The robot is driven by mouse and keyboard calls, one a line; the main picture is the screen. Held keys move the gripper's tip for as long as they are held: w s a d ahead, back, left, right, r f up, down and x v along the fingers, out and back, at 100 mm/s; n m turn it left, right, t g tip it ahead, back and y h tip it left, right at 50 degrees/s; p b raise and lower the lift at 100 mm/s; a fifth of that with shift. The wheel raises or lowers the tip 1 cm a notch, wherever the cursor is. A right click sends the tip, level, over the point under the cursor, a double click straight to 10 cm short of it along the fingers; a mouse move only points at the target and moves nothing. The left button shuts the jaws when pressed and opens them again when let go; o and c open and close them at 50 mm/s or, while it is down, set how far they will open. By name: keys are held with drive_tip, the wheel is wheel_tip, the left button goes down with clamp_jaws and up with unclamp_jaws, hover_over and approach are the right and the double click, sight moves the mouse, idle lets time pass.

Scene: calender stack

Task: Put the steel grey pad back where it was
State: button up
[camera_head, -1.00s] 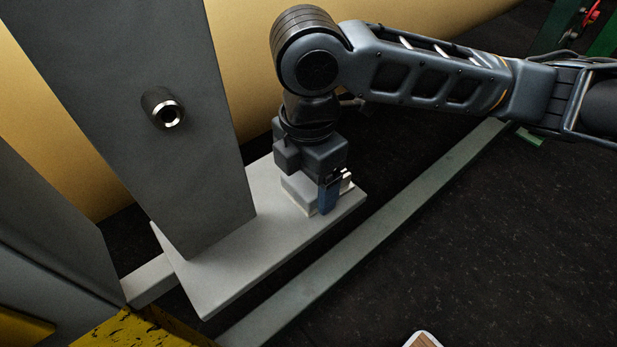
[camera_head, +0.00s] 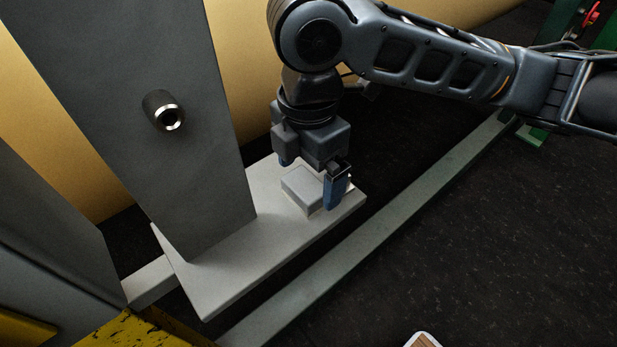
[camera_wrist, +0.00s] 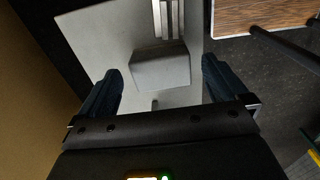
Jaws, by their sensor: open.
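The steel grey pad (camera_head: 303,187) is a small block lying flat on the light grey base plate (camera_head: 225,258) at the foot of the upright post. In the wrist view the pad (camera_wrist: 161,70) sits between my two spread blue fingers, apart from both. My gripper (camera_head: 310,182) is open and empty, just above and around the pad, with one finger at its right side and the other behind it at the upper left. The pad's underside is hidden.
A dark grey upright post (camera_head: 150,130) with a round metal stub (camera_head: 163,110) stands on the plate left of the pad. A large tan roll (camera_head: 235,60) is behind. A long green-grey rail (camera_head: 380,220) runs along the floor in front.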

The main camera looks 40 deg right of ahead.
sight(309, 181)
wheel_tip(309, 181, up, 9)
drive_tip(key=shift+p, duration=0.4)
idle(0.4)
